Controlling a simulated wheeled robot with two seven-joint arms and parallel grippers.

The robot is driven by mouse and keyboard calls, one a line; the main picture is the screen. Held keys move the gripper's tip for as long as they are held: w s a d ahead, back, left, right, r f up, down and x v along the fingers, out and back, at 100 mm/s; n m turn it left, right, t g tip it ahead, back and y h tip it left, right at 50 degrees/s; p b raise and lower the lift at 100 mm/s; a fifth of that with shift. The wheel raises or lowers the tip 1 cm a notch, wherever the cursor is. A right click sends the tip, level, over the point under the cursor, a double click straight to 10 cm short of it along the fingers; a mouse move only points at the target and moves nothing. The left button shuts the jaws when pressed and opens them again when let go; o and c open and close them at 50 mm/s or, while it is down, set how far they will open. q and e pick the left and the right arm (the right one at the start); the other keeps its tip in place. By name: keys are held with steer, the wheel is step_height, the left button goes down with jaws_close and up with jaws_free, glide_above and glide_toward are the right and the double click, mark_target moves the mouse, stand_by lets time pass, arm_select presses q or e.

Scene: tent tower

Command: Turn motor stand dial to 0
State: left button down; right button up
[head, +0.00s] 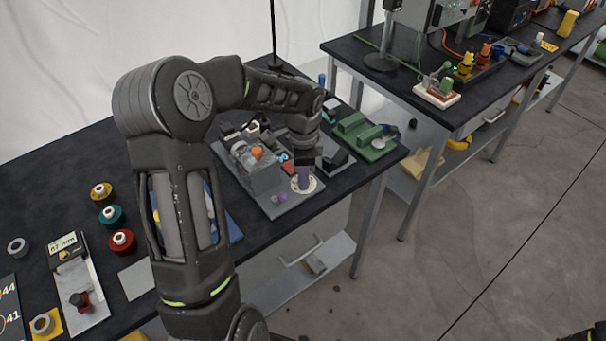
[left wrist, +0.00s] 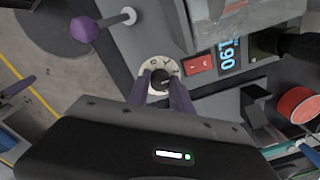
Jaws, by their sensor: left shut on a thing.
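The motor stand (head: 286,206) is a grey unit near the front edge of the dark bench. Its dial (head: 311,187) has a white ring with markings; in the left wrist view the dial (left wrist: 146,83) shows a dark central knob. My left gripper (head: 304,174) points down at the dial. In the left wrist view, the purple fingers of my left gripper (left wrist: 160,84) are shut on the dial knob, one on each side. They hide part of the ring, so I cannot read the dial's setting.
By the dial are a red rocker switch (left wrist: 198,64) and a blue-lit display (left wrist: 229,55) with digits that look like 067. A purple ball knob (left wrist: 84,29) sticks out nearby. Coloured spools (head: 111,215) stand at left.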

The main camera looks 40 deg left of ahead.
arm_select(q)
steer(key=n+b, duration=0.2)
steer(key=n, duration=0.2)
steer(key=shift+f+b, duration=0.1)
steer(key=shift+b, duration=0.2)
steer(key=n+b, duration=0.1)
steer(key=n, duration=0.3)
steer(key=shift+n+b, duration=0.3)
steer(key=shift+b, duration=0.1)
steer(key=n+b, duration=0.1)
steer(key=n, duration=0.3)
steer(key=shift+w+d, duration=0.1)
steer(key=n, duration=0.5)
steer(key=shift+g, duration=0.3)
steer(key=c, duration=1.1)
jaws_free()
steer(key=shift+c, duration=0.2)
